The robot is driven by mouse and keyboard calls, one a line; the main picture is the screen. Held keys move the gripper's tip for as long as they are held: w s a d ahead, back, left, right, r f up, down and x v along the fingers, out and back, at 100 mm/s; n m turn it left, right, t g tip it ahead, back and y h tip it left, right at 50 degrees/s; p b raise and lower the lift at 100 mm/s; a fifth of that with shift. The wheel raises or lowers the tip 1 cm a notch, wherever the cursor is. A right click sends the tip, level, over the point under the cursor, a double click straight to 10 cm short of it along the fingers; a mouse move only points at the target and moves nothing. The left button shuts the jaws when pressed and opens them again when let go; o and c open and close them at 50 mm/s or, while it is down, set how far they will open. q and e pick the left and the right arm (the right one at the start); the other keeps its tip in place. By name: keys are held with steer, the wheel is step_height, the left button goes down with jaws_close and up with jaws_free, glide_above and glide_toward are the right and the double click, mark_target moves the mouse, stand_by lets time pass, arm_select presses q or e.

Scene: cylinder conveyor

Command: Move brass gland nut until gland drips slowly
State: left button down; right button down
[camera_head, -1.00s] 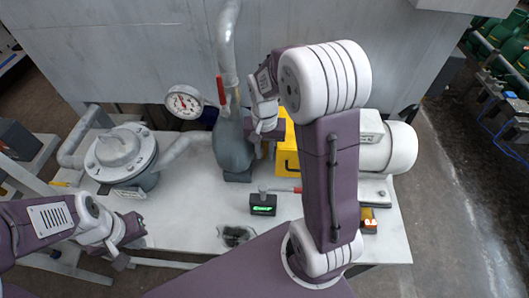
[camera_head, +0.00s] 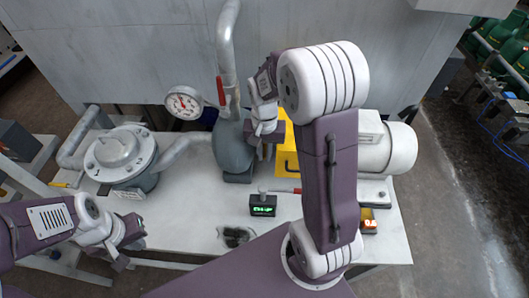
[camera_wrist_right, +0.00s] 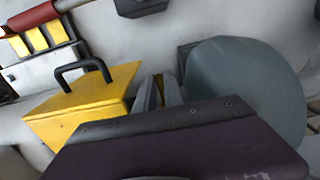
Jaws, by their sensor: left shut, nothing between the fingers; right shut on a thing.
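My right gripper (camera_head: 268,131) reaches down between the grey pump body (camera_head: 234,152) and the yellow box-shaped guard (camera_head: 287,160). In the right wrist view its two fingers (camera_wrist_right: 158,93) are close together, shut on a small part. A narrow tan strip between them fits the brass gland nut, but the nut is mostly hidden. The pump body (camera_wrist_right: 245,85) is right of the fingers and the yellow guard (camera_wrist_right: 85,105) left. My left gripper (camera_head: 134,232) is shut and empty over the table's left front. Any drip at the gland is hidden.
A small black box with a green display (camera_head: 263,206) stands mid-table, its text unclear. A dark drain opening (camera_head: 236,237) is in front. A gauge (camera_head: 184,102), a flanged housing (camera_head: 121,155), a white motor (camera_head: 390,150) and an orange display (camera_head: 370,222) surround it.

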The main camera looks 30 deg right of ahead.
mark_target(265, 151)
stand_by(0.9)
steer(key=p, duration=0.2)
steer(key=r+p, duration=0.1)
steer(key=shift+w+d+r+g+p, duration=0.1)
steer(key=shift+w+r+g+p, duration=0.05)
steer(key=shift+r+g+p, duration=0.2)
steer(key=shift+w+f+g+y+p, duration=0.15)
steer(key=shift+f+g+y+p, duration=0.05)
steer(key=shift+g+y+p, duration=0.25)
steer(key=shift+f, duration=0.1)
steer(key=c, duration=1.7)
jaws_free()
steer(key=r, duration=0.6)
steer(key=w+r, duration=0.1)
steer(key=r, duration=0.2)
steer(key=shift+d, duration=0.35)
